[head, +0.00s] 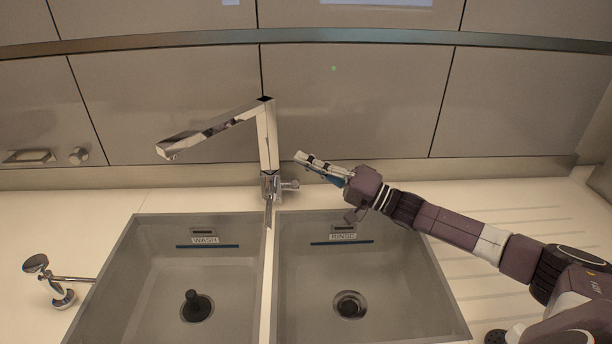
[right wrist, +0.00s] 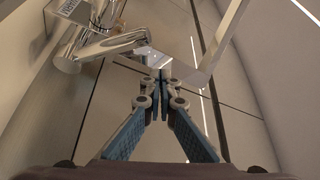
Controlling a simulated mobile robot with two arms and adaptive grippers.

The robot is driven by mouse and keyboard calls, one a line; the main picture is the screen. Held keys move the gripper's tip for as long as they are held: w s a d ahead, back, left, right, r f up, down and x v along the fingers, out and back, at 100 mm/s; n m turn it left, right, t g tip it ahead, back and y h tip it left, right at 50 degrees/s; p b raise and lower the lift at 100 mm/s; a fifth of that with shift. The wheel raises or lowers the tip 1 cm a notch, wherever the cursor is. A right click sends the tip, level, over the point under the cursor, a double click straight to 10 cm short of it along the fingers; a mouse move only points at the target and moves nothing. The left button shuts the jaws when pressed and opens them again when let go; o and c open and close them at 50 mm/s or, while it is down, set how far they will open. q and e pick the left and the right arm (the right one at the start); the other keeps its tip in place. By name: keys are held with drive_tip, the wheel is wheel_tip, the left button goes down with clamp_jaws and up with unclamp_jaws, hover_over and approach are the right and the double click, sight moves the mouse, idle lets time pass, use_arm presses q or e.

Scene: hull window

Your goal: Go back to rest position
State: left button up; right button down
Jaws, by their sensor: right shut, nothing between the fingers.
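My right arm reaches in from the right edge of the head view, over the rinse sink. My right gripper (head: 302,158) points left and is near the lever (head: 290,185) of the chrome tap (head: 267,140). In the right wrist view its blue-padded fingers meet at the tips (right wrist: 160,76), shut with nothing between them. The chrome tap (right wrist: 110,45) shows just beyond the fingertips there; I cannot tell whether they touch it. My left arm and gripper are not in view.
The wash sink (head: 124,262) holds a black plug (head: 196,306). The rinse sink (head: 440,290) has an open-looking drain (head: 349,305). A chrome fitting (head: 58,285) stands on the left counter. Panelled wall (head: 350,110) rises behind. The ridged drainer (head: 530,222) lies right, under my arm.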

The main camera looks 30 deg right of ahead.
wheel_tip(320, 180, up, 5)
drive_tip(key=shift+w+d, duration=0.1)
drive_tip(key=shift+d, duration=0.05)
